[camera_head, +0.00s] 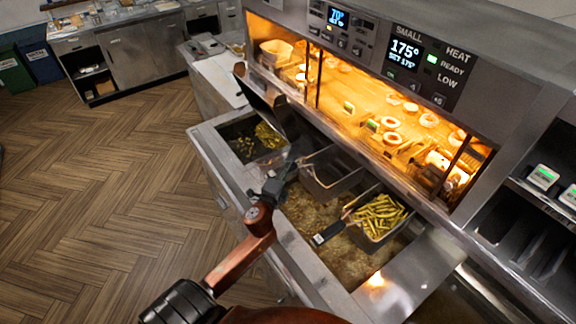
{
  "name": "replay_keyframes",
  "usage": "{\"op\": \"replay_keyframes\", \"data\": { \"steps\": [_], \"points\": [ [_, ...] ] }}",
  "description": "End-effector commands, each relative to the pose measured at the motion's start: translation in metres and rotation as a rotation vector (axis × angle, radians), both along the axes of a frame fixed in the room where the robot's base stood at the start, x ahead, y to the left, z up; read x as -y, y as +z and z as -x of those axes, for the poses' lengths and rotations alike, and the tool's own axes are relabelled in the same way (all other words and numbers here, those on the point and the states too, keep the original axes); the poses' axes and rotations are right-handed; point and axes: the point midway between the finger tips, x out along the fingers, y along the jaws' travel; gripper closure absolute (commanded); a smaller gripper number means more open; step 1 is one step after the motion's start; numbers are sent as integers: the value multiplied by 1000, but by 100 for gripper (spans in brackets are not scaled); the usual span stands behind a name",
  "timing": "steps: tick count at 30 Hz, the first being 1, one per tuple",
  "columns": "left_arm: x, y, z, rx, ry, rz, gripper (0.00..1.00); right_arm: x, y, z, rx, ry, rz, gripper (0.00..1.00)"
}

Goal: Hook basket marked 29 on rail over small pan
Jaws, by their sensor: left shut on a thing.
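My left gripper (274,186) is over the fryer and shut on the handle of a grey wire basket (332,176). That basket looks empty and is tilted, close to the front of the heated cabinet, above the oil. A second basket (380,217) to its right holds fries; its dark handle (328,234) points to the lower left. I cannot read a number 29 on either basket. The larger oil pan (322,222) lies below both, and a smaller pan (240,134) with some fries is at the left. The rail is hard to make out. My right gripper is not in view.
A tilted dark panel (262,100) stands behind the smaller pan. The heated cabinet (405,120) with lit food overhangs the back; its display reads SMALL 175°. A bare steel surface (410,275) lies right of the oil. The wooden floor (110,190) at left is clear.

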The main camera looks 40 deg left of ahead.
Motion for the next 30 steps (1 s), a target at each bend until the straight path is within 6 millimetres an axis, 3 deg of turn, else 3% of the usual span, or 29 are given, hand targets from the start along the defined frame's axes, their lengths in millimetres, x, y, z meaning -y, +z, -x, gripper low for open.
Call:
{"op": "replay_keyframes", "data": {
  "steps": [9,20,23,30],
  "points": [
    [0,-1,0,-2,1,0,63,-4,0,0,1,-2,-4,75],
    [1,-2,4,-4,1,0,63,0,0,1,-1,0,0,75],
    [4,-2,15,-4,1,0,63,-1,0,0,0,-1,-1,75],
    [18,-1,62,-4,2,1,63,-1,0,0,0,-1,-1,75]
  ]
}}
